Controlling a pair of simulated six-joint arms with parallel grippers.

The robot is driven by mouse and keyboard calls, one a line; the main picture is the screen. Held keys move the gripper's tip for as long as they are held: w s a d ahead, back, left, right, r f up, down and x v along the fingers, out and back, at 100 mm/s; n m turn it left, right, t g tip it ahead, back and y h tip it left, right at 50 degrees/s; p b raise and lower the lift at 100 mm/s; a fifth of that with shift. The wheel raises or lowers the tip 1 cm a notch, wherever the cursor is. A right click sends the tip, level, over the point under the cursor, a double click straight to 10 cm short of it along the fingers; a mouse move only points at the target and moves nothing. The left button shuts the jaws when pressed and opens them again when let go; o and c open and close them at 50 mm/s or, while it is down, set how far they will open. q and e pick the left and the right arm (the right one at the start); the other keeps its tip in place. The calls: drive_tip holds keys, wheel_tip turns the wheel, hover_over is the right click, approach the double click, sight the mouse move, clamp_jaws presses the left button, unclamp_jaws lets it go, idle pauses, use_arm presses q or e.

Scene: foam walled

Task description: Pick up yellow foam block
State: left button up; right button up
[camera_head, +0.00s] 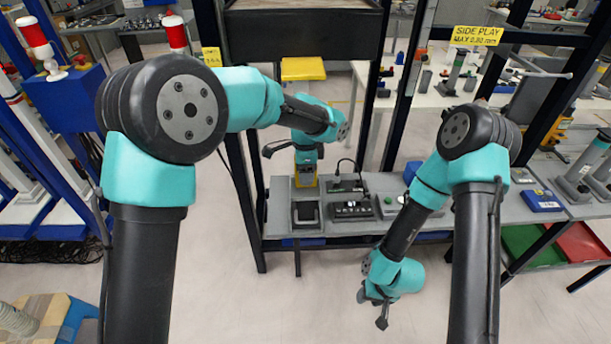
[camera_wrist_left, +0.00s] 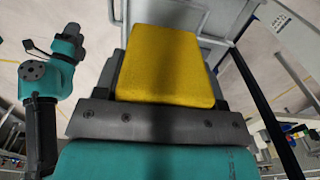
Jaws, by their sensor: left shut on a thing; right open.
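The yellow foam block (camera_wrist_left: 165,62) fills the upper middle of the left wrist view, just beyond the grey gripper body (camera_wrist_left: 155,122). In the head view a small yellow part of the block (camera_head: 304,183) shows at the end of my left arm, over the grey workbench. My left gripper (camera_head: 305,170) is shut on the block. The block's underside is hidden, and I cannot tell whether it touches the bench. My right gripper (camera_head: 375,300) is open and empty, hanging low in front of the bench above the floor.
The grey workbench (camera_head: 285,228) carries a black tray (camera_head: 306,213), a dark device (camera_head: 352,209) and a blue box (camera_head: 541,200) at the right. Dark frame posts rise behind the bench. Green (camera_head: 530,246) and red (camera_head: 583,244) bins sit below right.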

use_arm(q)
drive_tip(key=s+a+r, duration=0.1)
drive_tip(key=s, duration=1.5)
drive_tip(key=shift+a+r, duration=0.2)
drive_tip(key=shift+r, duration=0.15)
